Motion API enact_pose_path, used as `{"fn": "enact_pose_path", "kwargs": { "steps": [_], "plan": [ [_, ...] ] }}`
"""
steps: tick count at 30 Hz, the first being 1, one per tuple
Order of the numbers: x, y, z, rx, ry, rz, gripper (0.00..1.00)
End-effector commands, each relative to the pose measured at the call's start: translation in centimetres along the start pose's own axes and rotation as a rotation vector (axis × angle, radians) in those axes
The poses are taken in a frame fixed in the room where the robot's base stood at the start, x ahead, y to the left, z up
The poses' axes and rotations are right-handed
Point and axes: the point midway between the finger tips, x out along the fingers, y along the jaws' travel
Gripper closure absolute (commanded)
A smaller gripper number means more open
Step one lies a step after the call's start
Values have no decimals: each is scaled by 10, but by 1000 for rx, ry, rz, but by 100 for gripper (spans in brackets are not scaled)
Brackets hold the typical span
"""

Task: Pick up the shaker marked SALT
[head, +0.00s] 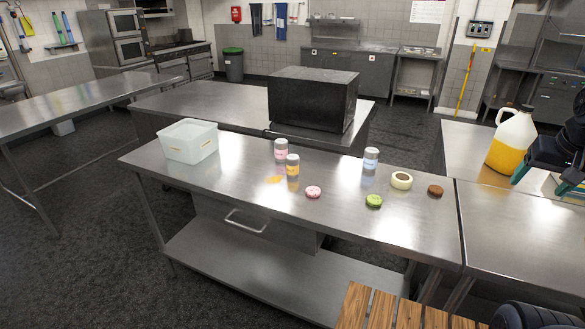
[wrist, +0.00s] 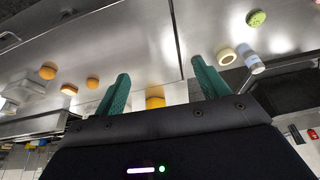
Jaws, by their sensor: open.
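Three shakers with grey lids stand upright on the steel table (head: 235,190): one with a pink label (head: 281,150), one with an orange label (head: 292,166) and one with a blue label (head: 371,160). The lettering is too small to read, so I cannot tell which is marked SALT. The blue-labelled one also shows in the wrist view (wrist: 250,60), right of the fingers. My gripper (wrist: 160,68) is open, its teal fingers apart and touching no shaker. In the head view it is partly cut off at the right edge, well right of the shakers.
A cream ring (head: 401,180), green (head: 374,201), pink (head: 313,192) and brown (head: 435,190) round pieces lie near the shakers. A clear bin (head: 188,141) stands left; a black box (head: 312,98) is behind. A jug of yellow liquid (head: 511,142) stands beside my gripper.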

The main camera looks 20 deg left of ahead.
Motion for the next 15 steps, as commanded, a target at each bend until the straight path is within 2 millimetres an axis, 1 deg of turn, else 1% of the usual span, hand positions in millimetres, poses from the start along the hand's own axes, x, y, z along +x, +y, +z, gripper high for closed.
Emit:
{"fn": "enact_pose_path", "kwargs": {
  "steps": [1, 3, 8, 11, 15],
  "plan": [
    [-1, -7, -13, 13, -11, -7, 26],
    [-2, -18, -32, 44, -26, -16, 26],
    [-3, -46, -75, 122, -61, -32, 26],
    [0, -67, -101, 171, -83, -39, 26],
    [6, -100, -135, 237, -115, -43, 26]
  ]
}}
